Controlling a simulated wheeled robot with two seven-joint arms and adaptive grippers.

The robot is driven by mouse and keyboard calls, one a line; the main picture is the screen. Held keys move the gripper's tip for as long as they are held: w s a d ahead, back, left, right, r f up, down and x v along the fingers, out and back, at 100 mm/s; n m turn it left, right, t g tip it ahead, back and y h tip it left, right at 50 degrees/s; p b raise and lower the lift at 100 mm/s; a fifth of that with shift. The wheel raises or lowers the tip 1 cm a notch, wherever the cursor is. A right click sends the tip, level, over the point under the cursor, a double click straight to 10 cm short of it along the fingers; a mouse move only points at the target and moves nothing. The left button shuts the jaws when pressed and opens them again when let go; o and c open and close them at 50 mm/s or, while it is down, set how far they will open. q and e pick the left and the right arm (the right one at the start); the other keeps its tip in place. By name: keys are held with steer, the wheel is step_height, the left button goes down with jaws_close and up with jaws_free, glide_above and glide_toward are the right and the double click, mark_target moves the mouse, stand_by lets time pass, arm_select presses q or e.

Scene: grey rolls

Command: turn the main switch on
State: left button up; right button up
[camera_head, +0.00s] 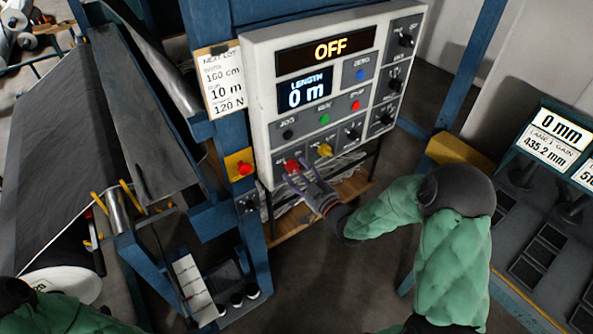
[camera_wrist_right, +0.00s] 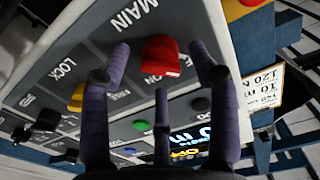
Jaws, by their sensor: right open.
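The main switch (camera_head: 291,165) is a red knob at the lower left of the grey control panel (camera_head: 262,110). In the right wrist view the red knob (camera_wrist_right: 160,57) sits below the word MAIN. The panel's top display (camera_head: 330,49) reads OFF. My right gripper (camera_head: 299,179) is at the knob from below. In the wrist view its purple fingers (camera_wrist_right: 158,72) are spread open around the knob, with gaps on both sides. I cannot tell whether any finger touches it. My left gripper is out of view; only part of my left arm shows at the bottom left.
A yellow knob (camera_head: 325,150) marked LOCK is close beside the red one. Green (camera_head: 325,119) and red (camera_head: 355,105) buttons sit above. A red emergency button (camera_head: 244,169) is on the blue post at left. A second console (camera_head: 545,200) stands at right.

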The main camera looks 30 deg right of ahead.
steer(key=shift+w+a, duration=0.1)
steer(key=shift+w, duration=0.65)
steer(key=c, duration=1.1)
steer(key=shift+c, duration=0.2)
